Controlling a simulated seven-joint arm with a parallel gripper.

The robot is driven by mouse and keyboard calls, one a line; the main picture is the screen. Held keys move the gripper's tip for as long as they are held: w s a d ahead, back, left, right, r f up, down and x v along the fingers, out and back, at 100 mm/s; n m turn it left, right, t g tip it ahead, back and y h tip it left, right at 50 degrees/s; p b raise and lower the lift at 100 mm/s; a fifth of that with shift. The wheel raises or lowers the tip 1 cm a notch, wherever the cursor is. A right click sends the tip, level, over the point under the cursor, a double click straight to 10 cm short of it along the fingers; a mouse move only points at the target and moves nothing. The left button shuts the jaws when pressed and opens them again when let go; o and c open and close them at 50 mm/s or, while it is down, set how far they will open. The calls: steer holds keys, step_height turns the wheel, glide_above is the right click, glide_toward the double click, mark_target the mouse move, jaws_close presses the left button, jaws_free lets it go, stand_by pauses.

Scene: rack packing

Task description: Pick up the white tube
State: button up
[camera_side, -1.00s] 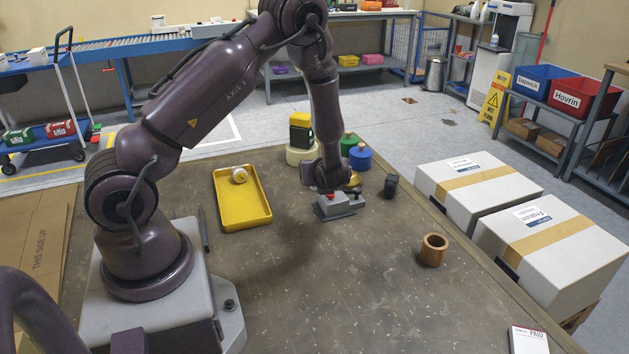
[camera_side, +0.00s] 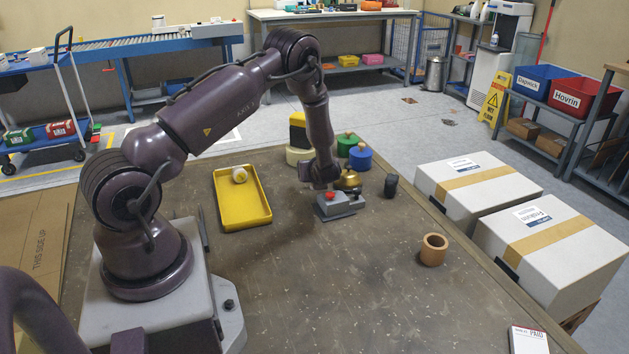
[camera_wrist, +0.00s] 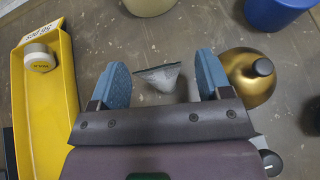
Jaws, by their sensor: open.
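A pale whitish, wedge-shaped piece with a dark flat edge, which looks like the white tube (camera_wrist: 160,76), lies between and just beyond my fingertips in the wrist view. I cannot make it out in the side view. My gripper (camera_wrist: 165,72) is open, with its two blue-grey fingers apart on either side of that piece; no contact shows. In the side view my gripper (camera_side: 319,184) hangs low over the table, next to a grey device with a red button (camera_side: 338,203). A white capped cylinder (camera_side: 239,174) lies in the yellow tray (camera_side: 243,214).
A brass bell (camera_wrist: 250,78) stands close to my right finger. A cream round container (camera_side: 297,156), blue container (camera_side: 360,158), green container (camera_side: 346,145) and dark cup (camera_side: 391,186) stand nearby.

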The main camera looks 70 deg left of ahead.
steer(key=c, duration=1)
steer(key=shift+r, duration=0.1)
